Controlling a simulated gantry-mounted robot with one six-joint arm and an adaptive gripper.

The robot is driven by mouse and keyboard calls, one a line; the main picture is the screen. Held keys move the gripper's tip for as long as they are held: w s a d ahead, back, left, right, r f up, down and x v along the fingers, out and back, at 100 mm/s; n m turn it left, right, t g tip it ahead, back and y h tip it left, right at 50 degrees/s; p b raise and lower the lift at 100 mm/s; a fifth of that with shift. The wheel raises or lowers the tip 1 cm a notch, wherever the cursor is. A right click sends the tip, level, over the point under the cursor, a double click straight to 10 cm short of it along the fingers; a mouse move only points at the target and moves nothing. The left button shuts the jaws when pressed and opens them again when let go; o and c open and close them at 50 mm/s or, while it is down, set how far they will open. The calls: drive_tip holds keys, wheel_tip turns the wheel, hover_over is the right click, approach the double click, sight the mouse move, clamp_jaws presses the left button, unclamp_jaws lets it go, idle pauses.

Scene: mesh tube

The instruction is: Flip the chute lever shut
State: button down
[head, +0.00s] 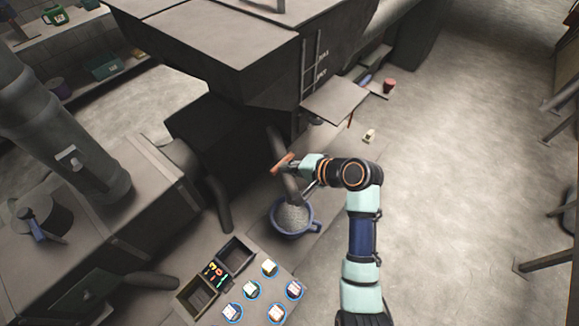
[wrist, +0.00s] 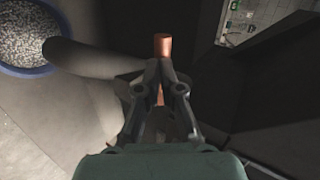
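The chute lever (head: 283,160) is a copper-orange bar beside the grey chute pipe (head: 277,143). In the wrist view the lever (wrist: 163,43) shows beyond my fingertips, and a strip of it shows again between my fingers. My gripper (head: 291,169) is at the lever. In the wrist view my gripper (wrist: 160,66) has its fingertips drawn together and covering the middle of the bar. I see no clear grip around the bar, and cannot tell whether the tips touch it. The lever's pivot is hidden.
A blue bucket (head: 314,226) of grey granules stands under the chute; its granules (wrist: 25,32) show in the wrist view. A table with dark bins (head: 197,296) and several blue-rimmed round items is in front. Dark machinery (head: 215,130) stands behind. Open floor (head: 450,190) lies to the right.

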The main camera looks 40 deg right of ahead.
drive_tip(key=shift+s+d+f, duration=0.2)
drive_tip(key=shift+d+f, duration=0.1)
drive_tip(key=shift+f, duration=0.1)
drive_tip(key=shift+d+r+p, duration=0.1)
drive_tip(key=shift+r+p, duration=0.2)
drive_tip(key=shift+p, duration=0.15)
drive_tip(key=a+p+v, duration=0.1)
drive_tip(key=p+v, duration=0.1)
drive_tip(key=v, duration=1.1)
drive_tip(key=shift+s+r, duration=0.15)
drive_tip(key=shift+s, duration=0.4)
drive_tip(key=shift+a, duration=0.1)
drive_tip(key=w+a+r+n+h+p, duration=0.15)
drive_tip(key=a+n, duration=0.35)
drive_tip(key=a, duration=0.6)
drive_tip(key=w+a+r+n+h, duration=0.1)
drive_tip(key=w+a+r+n, duration=0.3)
drive_tip(key=a, duration=0.7)
drive_tip(key=s+a+r+n+t+h, duration=0.1)
drive_tip(key=s+a+r+n+t, duration=0.1)
drive_tip(key=s+a+n, duration=0.3)
drive_tip(key=shift+a+r, duration=0.2)
drive_tip(key=shift+a, duration=0.7)
